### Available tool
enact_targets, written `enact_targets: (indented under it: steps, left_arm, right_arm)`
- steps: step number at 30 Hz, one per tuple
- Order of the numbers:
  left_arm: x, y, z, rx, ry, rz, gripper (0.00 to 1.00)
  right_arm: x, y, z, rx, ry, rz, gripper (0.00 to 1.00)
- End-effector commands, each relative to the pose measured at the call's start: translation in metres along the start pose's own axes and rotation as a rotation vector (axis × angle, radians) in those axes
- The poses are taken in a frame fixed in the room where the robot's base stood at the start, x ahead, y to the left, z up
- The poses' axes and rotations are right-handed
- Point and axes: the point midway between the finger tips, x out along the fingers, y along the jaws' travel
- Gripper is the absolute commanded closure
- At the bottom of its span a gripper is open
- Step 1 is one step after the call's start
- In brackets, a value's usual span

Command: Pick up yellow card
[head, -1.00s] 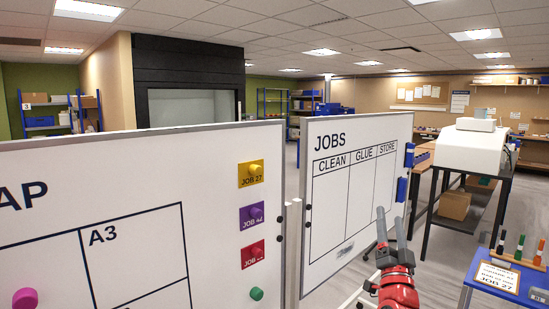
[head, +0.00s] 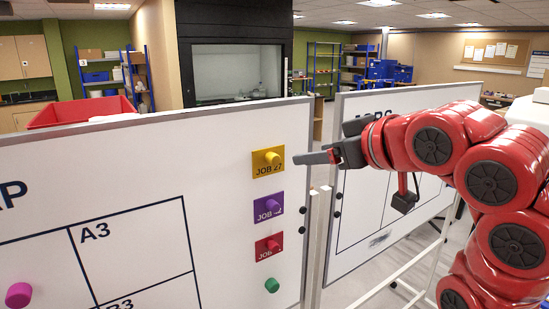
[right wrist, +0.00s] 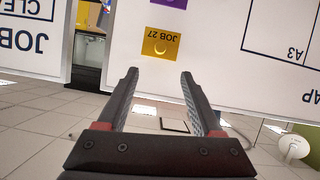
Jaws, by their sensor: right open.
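The yellow card (head: 260,171), marked JOB 27, hangs on the left whiteboard near its right edge, with a yellow round magnet (head: 272,157) on it. My right gripper (head: 303,157) is just right of the card in the head view, its fingers pointing left toward the board. In the right wrist view, which is upside down, the card (right wrist: 160,38) lies beyond and between the tips of the open, empty gripper (right wrist: 158,73). A gap shows between fingers and card. My left gripper is not in view.
Below the yellow card hang a purple card (head: 262,212), a red card (head: 263,252) and a green magnet (head: 272,286). The JOBS whiteboard (head: 350,230) stands to the right, partly behind my right arm. A red bin (head: 85,112) shows behind the left board.

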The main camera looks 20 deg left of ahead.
Motion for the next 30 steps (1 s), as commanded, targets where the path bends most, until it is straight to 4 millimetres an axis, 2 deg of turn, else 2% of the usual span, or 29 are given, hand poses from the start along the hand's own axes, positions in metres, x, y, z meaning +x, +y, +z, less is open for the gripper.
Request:
enact_targets:
  steps: [6, 10, 13, 20, 25, 30]
  left_arm:
    - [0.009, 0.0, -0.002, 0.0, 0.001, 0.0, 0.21]
    - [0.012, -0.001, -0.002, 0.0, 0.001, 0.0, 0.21]
    - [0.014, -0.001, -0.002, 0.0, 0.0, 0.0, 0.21]
    - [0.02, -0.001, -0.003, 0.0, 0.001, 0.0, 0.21]
    - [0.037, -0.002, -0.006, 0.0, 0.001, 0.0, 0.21]
    - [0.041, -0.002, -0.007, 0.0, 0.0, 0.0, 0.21]
  right_arm:
    - [0.048, -0.002, -0.001, 0.004, -0.002, -0.006, 0.33]
    - [0.072, 0.0, -0.002, 0.003, -0.002, -0.002, 0.33]
    - [0.084, 0.001, -0.002, 0.003, -0.001, 0.0, 0.33]
    - [0.097, 0.0, -0.004, 0.002, 0.002, 0.001, 0.33]
    - [0.123, -0.003, -0.007, 0.003, -0.003, -0.001, 0.33]
    - [0.143, -0.002, -0.004, 0.003, -0.001, 0.001, 0.33]
